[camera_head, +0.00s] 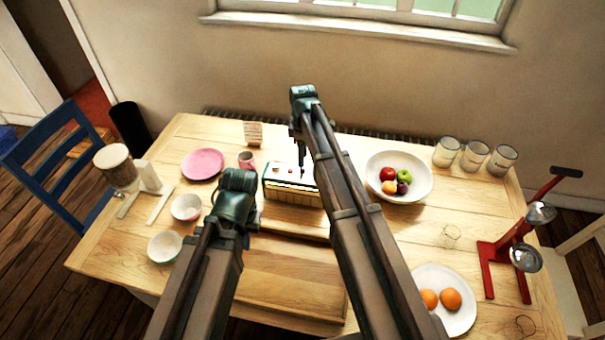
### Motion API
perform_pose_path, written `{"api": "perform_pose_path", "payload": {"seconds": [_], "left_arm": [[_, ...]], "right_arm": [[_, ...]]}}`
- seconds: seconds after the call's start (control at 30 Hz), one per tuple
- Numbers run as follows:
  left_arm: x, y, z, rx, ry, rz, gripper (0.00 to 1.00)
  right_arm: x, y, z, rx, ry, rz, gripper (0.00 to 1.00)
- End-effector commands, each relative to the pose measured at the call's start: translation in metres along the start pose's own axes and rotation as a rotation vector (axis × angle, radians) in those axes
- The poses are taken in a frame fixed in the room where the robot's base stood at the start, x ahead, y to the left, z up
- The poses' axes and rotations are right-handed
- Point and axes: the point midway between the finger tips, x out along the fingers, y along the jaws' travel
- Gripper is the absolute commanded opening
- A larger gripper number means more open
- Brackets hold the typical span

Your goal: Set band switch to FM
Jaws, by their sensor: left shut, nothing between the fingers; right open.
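The radio (292,196), a small box with a cream front, teal edges and red spots on its pale top, stands on the wooden table. Its band switch is too small to make out. My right gripper (302,168) points down over the radio's top, open and empty. I cannot tell whether it touches the radio. My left gripper (236,200) is shut and empty, left of and nearer than the radio. Its fingertips are mostly hidden by its wrist. My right arm hides part of the radio's right side.
The table (420,240) holds a pink plate (203,163), a cup (246,160), bowls (186,207), a fruit bowl (425,172), canisters (474,156) and a plate with oranges (460,318). A wooden board (290,275) lies before the radio. A red stand (510,240) is at right.

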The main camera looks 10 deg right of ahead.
Motion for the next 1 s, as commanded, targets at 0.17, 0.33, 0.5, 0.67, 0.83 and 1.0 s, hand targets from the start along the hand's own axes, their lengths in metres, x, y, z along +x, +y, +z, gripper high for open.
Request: {"api": "perform_pose_path", "payload": {"seconds": [0.17,0.33,0.5,0.67,0.83,1.0], "left_arm": [[0.033,0.003,-0.002,0.000,0.000,0.000,0.00],[0.048,0.005,-0.003,0.000,0.000,0.000,0.00],[0.051,0.005,-0.003,0.000,0.000,0.000,0.00],[0.050,0.005,-0.003,0.000,0.000,0.000,0.00],[0.050,0.005,-0.003,0.000,0.000,0.000,0.00],[0.050,0.005,-0.003,0.000,0.000,0.000,0.00]], "right_arm": [[0.033,0.000,0.000,0.000,0.000,0.000,0.44],[0.049,0.000,0.000,0.000,0.000,0.000,0.44],[0.052,0.000,0.000,0.000,0.000,0.000,0.44],[0.051,0.000,0.000,0.000,0.000,0.000,0.44],[0.051,0.000,0.000,0.000,0.000,0.000,0.22],[0.051,0.000,0.000,0.000,0.000,0.000,0.00]]}}
